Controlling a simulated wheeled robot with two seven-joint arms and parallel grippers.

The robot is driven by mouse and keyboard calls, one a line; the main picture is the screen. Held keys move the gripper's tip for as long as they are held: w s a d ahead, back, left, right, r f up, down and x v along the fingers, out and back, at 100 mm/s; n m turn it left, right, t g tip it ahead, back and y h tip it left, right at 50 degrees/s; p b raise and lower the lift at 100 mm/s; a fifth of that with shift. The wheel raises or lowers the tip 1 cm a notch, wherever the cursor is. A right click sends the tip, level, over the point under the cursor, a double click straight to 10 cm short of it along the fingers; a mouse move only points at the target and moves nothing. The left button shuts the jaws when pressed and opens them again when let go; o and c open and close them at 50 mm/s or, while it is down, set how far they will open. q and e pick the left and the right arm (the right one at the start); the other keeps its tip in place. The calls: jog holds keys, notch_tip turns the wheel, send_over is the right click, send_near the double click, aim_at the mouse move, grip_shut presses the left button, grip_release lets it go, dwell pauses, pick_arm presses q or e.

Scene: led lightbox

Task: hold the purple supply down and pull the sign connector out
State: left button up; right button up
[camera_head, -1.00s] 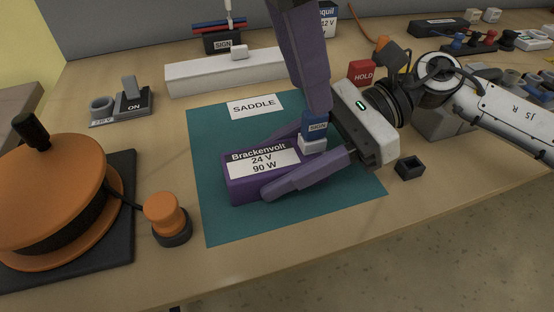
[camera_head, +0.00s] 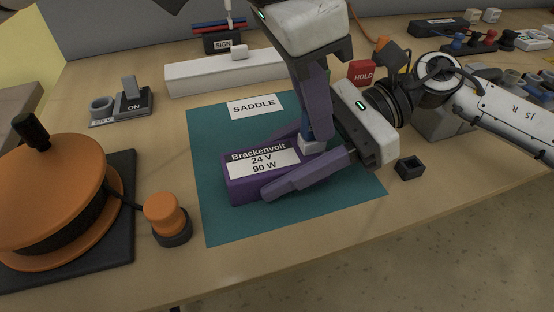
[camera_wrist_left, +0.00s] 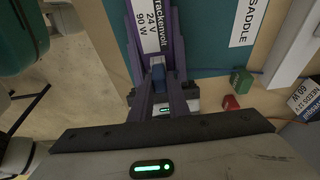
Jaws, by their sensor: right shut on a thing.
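The purple supply (camera_head: 236,187), labelled Brackenvolt 24 V 90 W, lies flat on the teal mat. It also shows in the wrist view (camera_wrist_left: 152,30). My right gripper (camera_head: 271,166) is shut on it, one finger along each long side. The blue sign connector (camera_head: 305,128) stands upright in a white socket block (camera_head: 312,147) at the supply's right end, and shows in the wrist view (camera_wrist_left: 158,72). My left gripper (camera_head: 313,128) points down from above, with its fingers around the connector. They look open, and the fingers partly hide the connector in the head view.
A teal mat (camera_head: 215,215) with a SADDLE label lies under the supply. A white bar (camera_head: 215,75) is behind, with a red HOLD block (camera_head: 362,72) to its right. An orange reel (camera_head: 50,185) and orange knob (camera_head: 165,215) are left. A small black socket (camera_head: 409,168) is right.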

pick_arm(q)
jog(key=shift+r, duration=0.1)
grip_shut()
jog(key=shift+r, duration=0.1)
jog(key=shift+r, duration=1.2)
jog(key=shift+r, duration=2.5)
jog(key=s+a, duration=0.1)
jog(key=s, duration=1.3)
jog(key=shift+a, duration=0.3)
pick_arm(e)
jog(key=o, duration=2.1)
